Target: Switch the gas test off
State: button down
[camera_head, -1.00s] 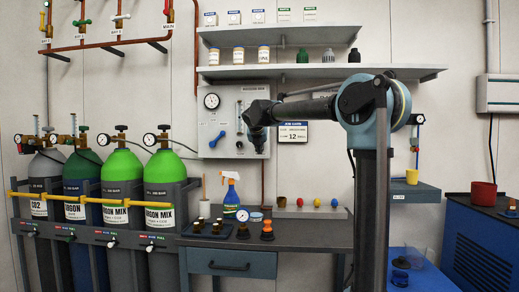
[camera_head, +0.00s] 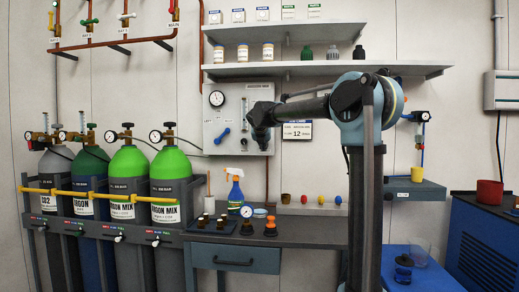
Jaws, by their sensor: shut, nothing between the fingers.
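The grey gas panel (camera_head: 210,115) is on the back wall under the shelves. It carries a round gauge (camera_head: 218,99), a blue lever (camera_head: 222,136) that lies at a slant from lower left to upper right, and a clear flow tube at its right. The labels by the lever are too small to read. My gripper (camera_head: 261,142) is dark, points down and is shut and empty. In the picture it overlaps the right part of the panel, to the right of the lever. Whether it touches the panel cannot be told. It hides part of the flow tube.
Several gas bottles (camera_head: 165,175) stand in a rack at left with a yellow bar (camera_head: 110,194). A workbench (camera_head: 235,258) below the panel holds a spray bottle (camera_head: 236,192) and small parts. Shelves (camera_head: 320,70) run above. A blue cabinet (camera_head: 480,250) is at right.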

jog(key=shift+w+d+r, duration=0.1)
jog(key=shift+d+r, duration=0.05)
jog(key=shift+d, duration=0.05)
jog(key=shift+r, duration=0.7)
jog(key=f+v, duration=0.1)
jog(key=v, duration=1.2)
jog(key=shift+s, duration=0.55)
